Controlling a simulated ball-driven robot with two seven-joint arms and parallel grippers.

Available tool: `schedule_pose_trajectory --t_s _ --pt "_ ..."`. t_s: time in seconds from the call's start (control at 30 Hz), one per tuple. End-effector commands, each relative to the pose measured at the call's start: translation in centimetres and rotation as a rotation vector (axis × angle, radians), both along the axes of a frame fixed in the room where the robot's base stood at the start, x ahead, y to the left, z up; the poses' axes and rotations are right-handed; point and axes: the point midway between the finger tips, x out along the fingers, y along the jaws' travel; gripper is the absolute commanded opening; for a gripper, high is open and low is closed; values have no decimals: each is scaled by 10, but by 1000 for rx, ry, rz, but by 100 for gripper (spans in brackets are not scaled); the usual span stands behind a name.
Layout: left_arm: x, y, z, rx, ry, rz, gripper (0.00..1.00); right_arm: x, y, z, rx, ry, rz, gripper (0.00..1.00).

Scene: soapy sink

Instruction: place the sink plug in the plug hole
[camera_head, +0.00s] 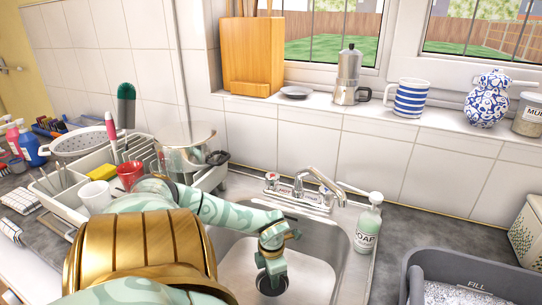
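The steel sink (325,275) lies at the lower middle of the view. My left gripper (271,264) points down into it at the end of my green patterned arm. A dark round thing with a paler rim (271,285) shows right below the gripper, low in the sink. I cannot tell whether it is the sink plug, the plug hole, or one in the other. The fingertips overlap it in the picture, so touch and grip cannot be made out. My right gripper is not in view.
A tap (320,182) rises behind the sink, with a soap bottle (368,225) at its right rim. A grey tub (460,268) stands at the right. A drying rack (70,213) with red and white cups is at the left. The right of the basin is clear.

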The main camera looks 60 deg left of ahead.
Motion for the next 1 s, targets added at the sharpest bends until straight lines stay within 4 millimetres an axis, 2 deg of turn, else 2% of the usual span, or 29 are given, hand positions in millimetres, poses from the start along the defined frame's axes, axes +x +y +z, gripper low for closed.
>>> schedule_pose_trajectory --t_s 0.03,0.2,0.4,0.57,1.0 --pt "1 1 17 4 -3 -2 35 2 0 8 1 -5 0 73" --pt "0 1 59 4 -3 -3 35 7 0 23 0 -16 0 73" --pt "0 1 92 3 -2 0 35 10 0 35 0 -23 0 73" --pt "0 0 100 0 -1 1 35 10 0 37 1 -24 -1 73" --pt "0 0 99 0 -1 2 35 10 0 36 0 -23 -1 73"
